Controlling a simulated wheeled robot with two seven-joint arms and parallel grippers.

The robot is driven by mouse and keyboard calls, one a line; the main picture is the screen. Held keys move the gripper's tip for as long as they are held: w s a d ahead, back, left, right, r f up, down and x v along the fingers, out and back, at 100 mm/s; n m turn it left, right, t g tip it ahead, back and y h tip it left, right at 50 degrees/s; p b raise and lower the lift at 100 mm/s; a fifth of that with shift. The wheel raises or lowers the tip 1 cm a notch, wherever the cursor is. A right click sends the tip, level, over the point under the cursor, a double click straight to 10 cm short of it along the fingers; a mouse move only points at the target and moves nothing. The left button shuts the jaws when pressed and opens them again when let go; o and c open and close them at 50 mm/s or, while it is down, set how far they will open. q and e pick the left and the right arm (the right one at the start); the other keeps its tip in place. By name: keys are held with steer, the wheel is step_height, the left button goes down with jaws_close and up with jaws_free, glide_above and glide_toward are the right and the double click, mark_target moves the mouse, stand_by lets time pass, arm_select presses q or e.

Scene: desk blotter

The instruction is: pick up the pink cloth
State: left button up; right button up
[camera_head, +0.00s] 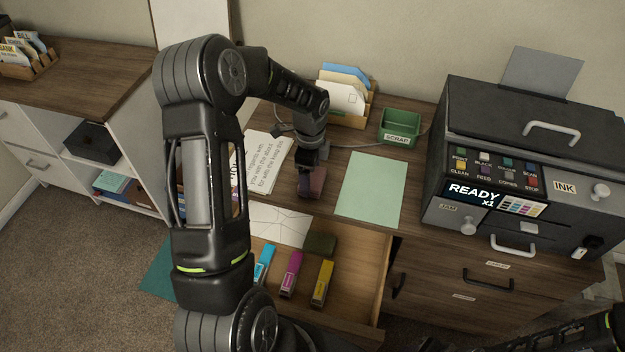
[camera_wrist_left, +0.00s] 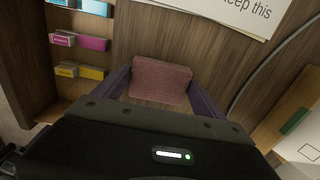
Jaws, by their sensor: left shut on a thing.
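The pink cloth (camera_wrist_left: 160,80) is a small, dull pink folded piece between the two fingers of my left gripper (camera_wrist_left: 160,92) in the wrist view. In the head view the cloth (camera_head: 317,183) shows at the fingertips of the left gripper (camera_head: 308,178), over the wooden desk top near its front edge. The left gripper points down and is shut on the cloth. I cannot tell whether the cloth still touches the desk. Part of my right arm shows at the lower right; its fingers are not in view.
A pale green sheet (camera_head: 371,190) lies right of the cloth, and a printed page (camera_head: 262,160) left of it. Behind are a green scrap tray (camera_head: 400,127) and a letter holder (camera_head: 348,100). A printer (camera_head: 520,160) stands right. An open drawer (camera_head: 350,270) holds several markers.

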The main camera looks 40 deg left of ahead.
arm_select(q)
steer(key=shift+c, duration=0.8)
step_height(320, 180, up, 10)
steer(key=shift+b, duration=0.3)
